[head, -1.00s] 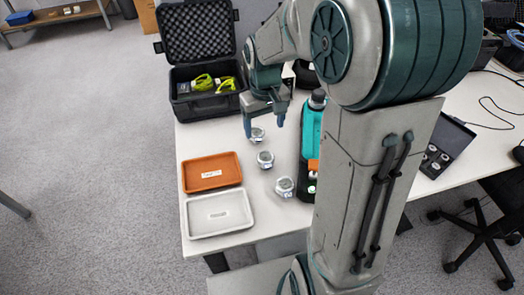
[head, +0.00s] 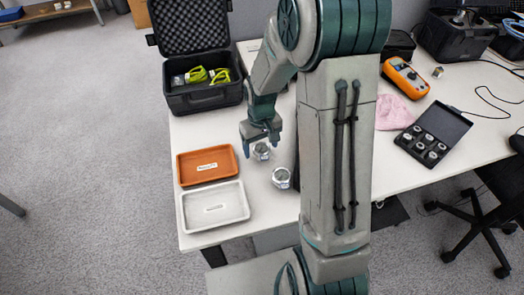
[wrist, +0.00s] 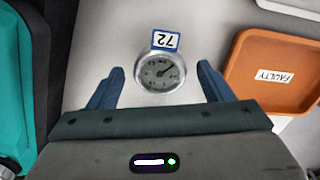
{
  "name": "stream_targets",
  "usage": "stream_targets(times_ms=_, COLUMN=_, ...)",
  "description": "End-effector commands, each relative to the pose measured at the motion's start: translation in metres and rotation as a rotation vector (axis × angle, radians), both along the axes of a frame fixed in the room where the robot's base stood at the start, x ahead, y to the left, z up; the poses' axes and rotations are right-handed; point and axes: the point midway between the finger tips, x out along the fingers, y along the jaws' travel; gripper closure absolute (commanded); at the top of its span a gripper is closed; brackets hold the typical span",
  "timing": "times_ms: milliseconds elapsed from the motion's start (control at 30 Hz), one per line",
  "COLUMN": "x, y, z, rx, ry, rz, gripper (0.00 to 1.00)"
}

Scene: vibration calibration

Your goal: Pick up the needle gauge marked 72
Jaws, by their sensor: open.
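The needle gauge marked 72 (wrist: 162,75) is a round grey dial with a blue-edged tag, lying face up on the table in the wrist view. In the head view a gauge (head: 261,152) shows just under my gripper (head: 260,142). In the wrist view my gripper (wrist: 160,70) is open, one finger on each side of the gauge with a gap to both. I cannot tell how far above it the fingertips are. Another gauge (head: 281,178) stands nearer the front edge in the head view; its marking is not readable.
An orange tray (head: 181,171), labelled FAULTY in the wrist view (wrist: 236,80), and a white tray (head: 187,213) lie left of the gauges. A black open case (head: 205,100) stands behind.

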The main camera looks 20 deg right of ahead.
Motion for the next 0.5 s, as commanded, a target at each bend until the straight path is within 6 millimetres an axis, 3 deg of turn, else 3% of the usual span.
stream_targets(times_ms=133, x=0.0, y=0.0005, z=-0.0143, rx=0.001, ry=0.0, rz=0.0, gripper=0.27)
stream_targets(times_ms=367, x=0.0003, y=0.0007, z=-0.0154, rx=0.001, ry=-0.001, rz=0.0, gripper=0.27)
stream_targets(times_ms=500, x=0.0002, y=0.0008, z=-0.0153, rx=0.001, ry=-0.001, rz=0.0, gripper=0.63)
